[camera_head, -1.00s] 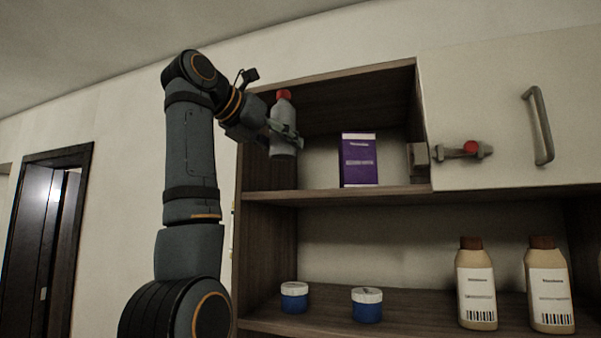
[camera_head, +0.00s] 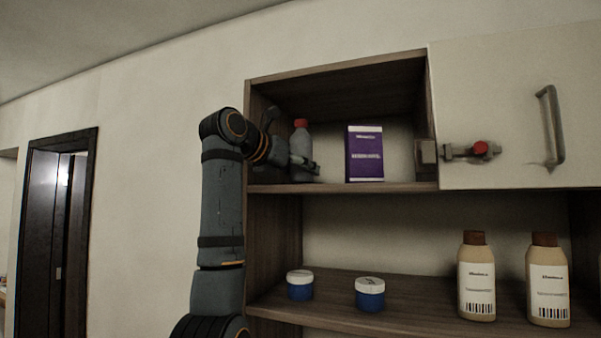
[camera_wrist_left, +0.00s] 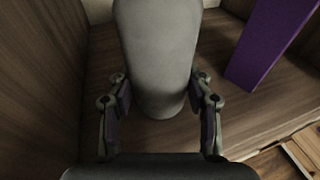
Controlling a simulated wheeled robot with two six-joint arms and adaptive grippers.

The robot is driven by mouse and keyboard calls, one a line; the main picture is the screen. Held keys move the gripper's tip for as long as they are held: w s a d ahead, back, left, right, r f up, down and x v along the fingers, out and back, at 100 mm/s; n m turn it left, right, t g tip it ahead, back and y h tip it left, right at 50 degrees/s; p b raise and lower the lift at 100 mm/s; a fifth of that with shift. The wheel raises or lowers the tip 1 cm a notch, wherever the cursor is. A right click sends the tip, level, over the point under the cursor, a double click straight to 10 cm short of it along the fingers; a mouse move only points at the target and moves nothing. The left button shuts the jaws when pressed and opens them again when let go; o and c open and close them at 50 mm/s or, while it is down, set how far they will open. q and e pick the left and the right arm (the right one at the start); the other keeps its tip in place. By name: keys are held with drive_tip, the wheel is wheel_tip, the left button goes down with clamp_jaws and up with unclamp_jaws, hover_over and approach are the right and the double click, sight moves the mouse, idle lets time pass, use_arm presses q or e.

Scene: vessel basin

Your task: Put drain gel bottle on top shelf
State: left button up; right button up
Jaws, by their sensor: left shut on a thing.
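The drain gel bottle (camera_head: 301,139) is grey with a red cap. It is upright inside the left part of the top shelf (camera_head: 400,187), left of a purple box. My left gripper (camera_head: 310,167) is shut on the bottle's lower body. In the left wrist view the grey bottle (camera_wrist_left: 158,50) stands between the two fingers (camera_wrist_left: 160,115), with its base at or just above the shelf board (camera_wrist_left: 245,118); I cannot tell if it touches. My right gripper is not in view.
The purple box (camera_head: 365,155) stands close to the right of the bottle. The cabinet's left side wall (camera_head: 272,225) is near my gripper. A closed door with a latch (camera_head: 470,151) is at right.

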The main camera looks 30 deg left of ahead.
use_arm(q)
drive_tip(key=shift+w+a+f, duration=0.1)
drive_tip(key=shift+w, duration=0.1)
drive_tip(key=shift+w+a+f, duration=0.15)
drive_tip(key=shift+w+f, duration=0.1)
drive_tip(key=shift+f, duration=0.05)
drive_tip(key=o, duration=1.3)
drive_tip(key=shift+s+r, duration=0.1)
drive_tip(key=shift+s, duration=0.1)
drive_tip(key=shift+w, duration=0.1)
